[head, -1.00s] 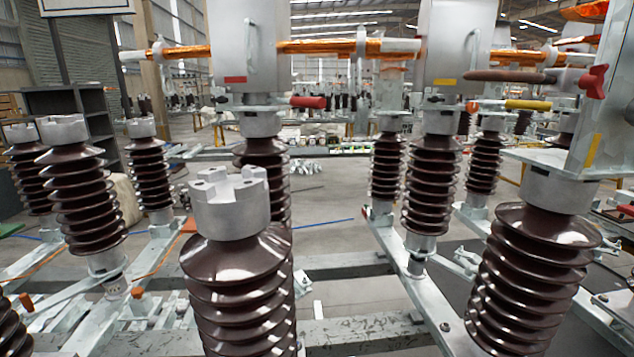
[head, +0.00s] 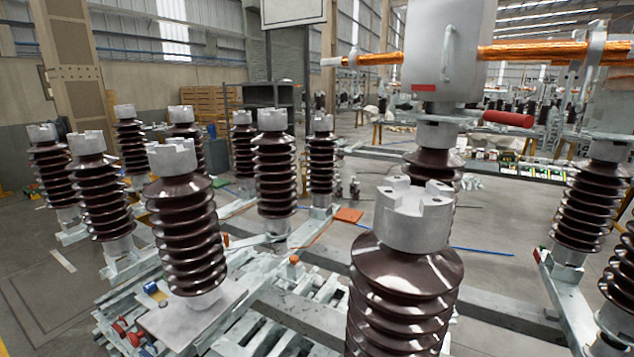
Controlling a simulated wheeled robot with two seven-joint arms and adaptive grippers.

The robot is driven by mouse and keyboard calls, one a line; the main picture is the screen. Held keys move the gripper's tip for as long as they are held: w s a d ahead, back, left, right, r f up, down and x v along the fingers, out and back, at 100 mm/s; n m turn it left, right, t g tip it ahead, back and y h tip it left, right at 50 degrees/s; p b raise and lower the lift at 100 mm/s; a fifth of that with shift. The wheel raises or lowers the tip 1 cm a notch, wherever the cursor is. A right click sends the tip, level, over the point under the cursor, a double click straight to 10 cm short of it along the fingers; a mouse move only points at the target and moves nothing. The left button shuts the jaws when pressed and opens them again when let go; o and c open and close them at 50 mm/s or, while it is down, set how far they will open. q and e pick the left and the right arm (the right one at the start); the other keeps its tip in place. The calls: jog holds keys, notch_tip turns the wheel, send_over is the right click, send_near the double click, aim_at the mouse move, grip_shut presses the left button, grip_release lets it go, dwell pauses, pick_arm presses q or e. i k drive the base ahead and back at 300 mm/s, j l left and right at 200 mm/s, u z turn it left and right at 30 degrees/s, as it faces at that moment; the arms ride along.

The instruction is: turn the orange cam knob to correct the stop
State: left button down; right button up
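No gripper of mine shows in the head view. Small orange knob-like parts stand low on the steel frames: one orange part (head: 294,259) sits on the frame left of the nearest insulator, and another orange part (head: 226,241) is partly hidden behind a brown insulator (head: 188,235). I cannot tell whether either is the cam knob, and the stop cannot be made out. The nearest brown insulator (head: 405,290) with a grey notched cap (head: 414,215) fills the lower middle right.
Several insulators on steel frames fill the left. An orange plate (head: 348,215) lies mid-view. Open floor shows at lower left (head: 50,290).

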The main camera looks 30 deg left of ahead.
aim_at(295, 259)
jog(key=u, duration=1.4)
